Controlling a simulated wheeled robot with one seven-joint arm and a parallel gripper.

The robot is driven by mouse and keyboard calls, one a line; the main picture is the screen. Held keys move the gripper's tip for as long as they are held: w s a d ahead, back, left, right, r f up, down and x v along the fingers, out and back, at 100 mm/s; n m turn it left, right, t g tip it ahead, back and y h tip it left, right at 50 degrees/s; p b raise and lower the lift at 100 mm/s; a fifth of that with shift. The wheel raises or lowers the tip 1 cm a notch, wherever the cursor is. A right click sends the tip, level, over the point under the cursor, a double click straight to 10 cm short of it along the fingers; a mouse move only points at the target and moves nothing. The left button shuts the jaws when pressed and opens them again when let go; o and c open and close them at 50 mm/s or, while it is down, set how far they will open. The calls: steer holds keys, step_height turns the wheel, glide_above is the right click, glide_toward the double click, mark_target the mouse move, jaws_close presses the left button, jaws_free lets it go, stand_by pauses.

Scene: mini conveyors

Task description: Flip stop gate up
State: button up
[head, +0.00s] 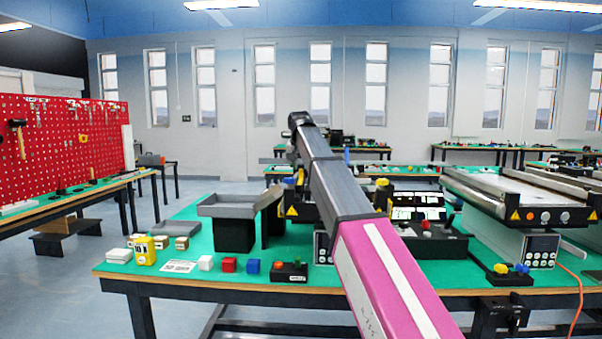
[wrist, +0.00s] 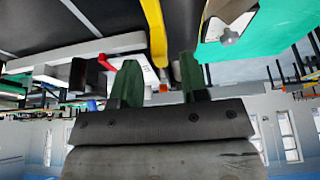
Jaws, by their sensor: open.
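In the wrist view, a long yellow bar (wrist: 154,32), which looks like the stop gate, runs from the top edge toward the gap between my fingertips. My gripper (wrist: 156,62) is open, with its two green fingers apart and nothing clearly held. The bar shows between and beyond the fingers; I cannot tell whether it touches either one. In the head view, a small yellow piece (head: 300,177) shows at the conveyor beside my arm. My arm hides most of that conveyor and my gripper there.
A control panel (head: 420,215) and second conveyor (head: 525,195) stand to the right. The table's front left has some free room.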

mark_target(301, 171)
steer(key=shift+x, duration=1.65)
jaws_close()
steer(key=shift+s+r+t, duration=0.45)
steer(key=shift+r+t, duration=0.2)
steer(key=shift+t, duration=0.05)
steer(key=shift+s+r+t, duration=0.5)
steer(key=shift+r+t, duration=0.15)
steer(key=shift+t, duration=0.05)
steer(key=shift+s+r+t, duration=0.25)
steer(key=shift+r+t, duration=0.5)
steer(key=shift+t, duration=0.05)
steer(key=shift+a, duration=0.1)
